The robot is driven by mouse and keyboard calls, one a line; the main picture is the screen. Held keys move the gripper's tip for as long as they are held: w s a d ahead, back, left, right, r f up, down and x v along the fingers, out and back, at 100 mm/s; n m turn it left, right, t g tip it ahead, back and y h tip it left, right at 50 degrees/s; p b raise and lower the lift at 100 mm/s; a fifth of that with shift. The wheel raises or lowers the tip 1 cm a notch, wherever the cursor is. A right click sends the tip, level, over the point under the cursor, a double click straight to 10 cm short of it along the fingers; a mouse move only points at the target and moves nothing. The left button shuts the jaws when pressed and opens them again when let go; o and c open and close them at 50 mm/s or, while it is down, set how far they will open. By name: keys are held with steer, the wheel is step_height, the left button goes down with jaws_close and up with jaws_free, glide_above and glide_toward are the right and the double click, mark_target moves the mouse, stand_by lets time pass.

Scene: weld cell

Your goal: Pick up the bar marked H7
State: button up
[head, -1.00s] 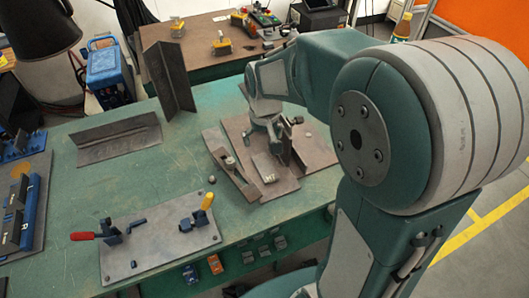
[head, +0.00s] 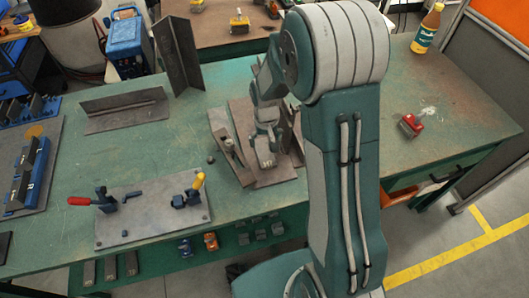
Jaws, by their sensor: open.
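The bar marked H7 (head: 266,164) is a small grey block on the brown steel plates near the middle of the green bench. Only its near end with a pale mark shows; the mark is too small to read surely now. My gripper (head: 265,148) points down right over the bar and hides most of it. The jaws are open. I cannot tell whether the fingers touch the bar or stand on either side of it.
A steel angle (head: 226,147) lies close left of the gripper, and brown plates (head: 262,181) surround it. A fixture plate (head: 150,224) with red- and yellow-handled clamps lies front left. A tall angle piece (head: 178,55) stands behind. A red tool (head: 411,124) and bottle (head: 428,28) are right.

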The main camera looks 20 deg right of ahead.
mark_target(264, 152)
steer(key=f, duration=0.4)
steer(key=shift+s+a, duration=0.1)
steer(key=shift+s, duration=0.1)
steer(key=shift+a+f, duration=0.1)
steer(key=shift+a, duration=0.45)
steer(key=shift+d, duration=0.5)
steer(key=c, duration=1.3)
steer(key=shift+o, duration=0.2)
steer(key=shift+a, duration=0.15)
steer(key=shift+a+r, duration=0.1)
steer(key=shift+r, duration=0.25)
step_height(264, 152, up, 3)
steer(key=shift+f, duration=0.1)
steer(key=s+a+r, duration=0.6)
steer(key=s+r, duration=0.3)
steer(key=s, duration=0.3)
steer(key=shift+a+r, duration=0.3)
steer(key=shift+a, duration=0.1)
